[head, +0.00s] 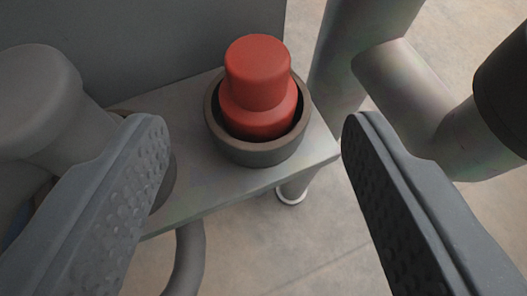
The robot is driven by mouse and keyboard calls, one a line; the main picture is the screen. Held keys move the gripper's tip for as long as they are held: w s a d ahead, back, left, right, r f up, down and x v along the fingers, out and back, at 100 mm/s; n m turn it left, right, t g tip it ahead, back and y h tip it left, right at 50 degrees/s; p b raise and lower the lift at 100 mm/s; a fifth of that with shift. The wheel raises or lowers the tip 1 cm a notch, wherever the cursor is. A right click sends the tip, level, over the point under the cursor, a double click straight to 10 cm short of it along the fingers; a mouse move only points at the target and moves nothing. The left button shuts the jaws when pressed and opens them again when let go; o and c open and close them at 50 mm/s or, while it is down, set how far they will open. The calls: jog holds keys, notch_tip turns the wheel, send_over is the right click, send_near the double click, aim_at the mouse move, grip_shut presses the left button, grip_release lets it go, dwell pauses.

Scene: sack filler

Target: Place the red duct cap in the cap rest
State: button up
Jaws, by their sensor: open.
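The red duct cap (259,88) is a stepped red piece with a narrower rounded knob on a wider base. It stands upright inside a round dark grey cup (257,152), which looks like the cap rest. The cup's rim surrounds the base of the cap. My gripper (248,122) is open, with one textured finger at the left and one at the right. The cap shows between and beyond the fingertips, and neither finger appears to touch it. The bottom of the cap is hidden inside the cup.
The cup stands on a small grey shelf (225,187) against a grey panel (150,40). A second round dark piece is partly hidden behind the left finger. A grey rounded part (38,95) is at left. Grey pipes (405,85) stand at right. Concrete floor (300,250) lies below.

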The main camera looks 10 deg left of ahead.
jog(key=shift+s, duration=0.15)
jog(key=shift+r, duration=0.1)
jog(key=w+d+r+m+t+h, duration=0.1)
jog(key=d+r, duration=0.3)
jog(key=r, duration=1.1)
jog(key=w+d+r+m+t+h, duration=0.1)
jog(key=d+r, duration=0.2)
jog(key=r, duration=1.2)
jog(key=s+d+r, duration=0.3)
jog(key=s+r, duration=0.5)
jog(key=r, duration=0.4)
jog(key=s+d+r+t+h, duration=0.1)
jog(key=s+d+r, duration=0.3)
jog(key=s+r, duration=0.4)
notch_tip(320, 180, up, 5)
jog(key=shift+s+f+m, duration=0.1)
jog(key=shift+s+m, duration=0.15)
jog(key=shift+m, duration=0.15)
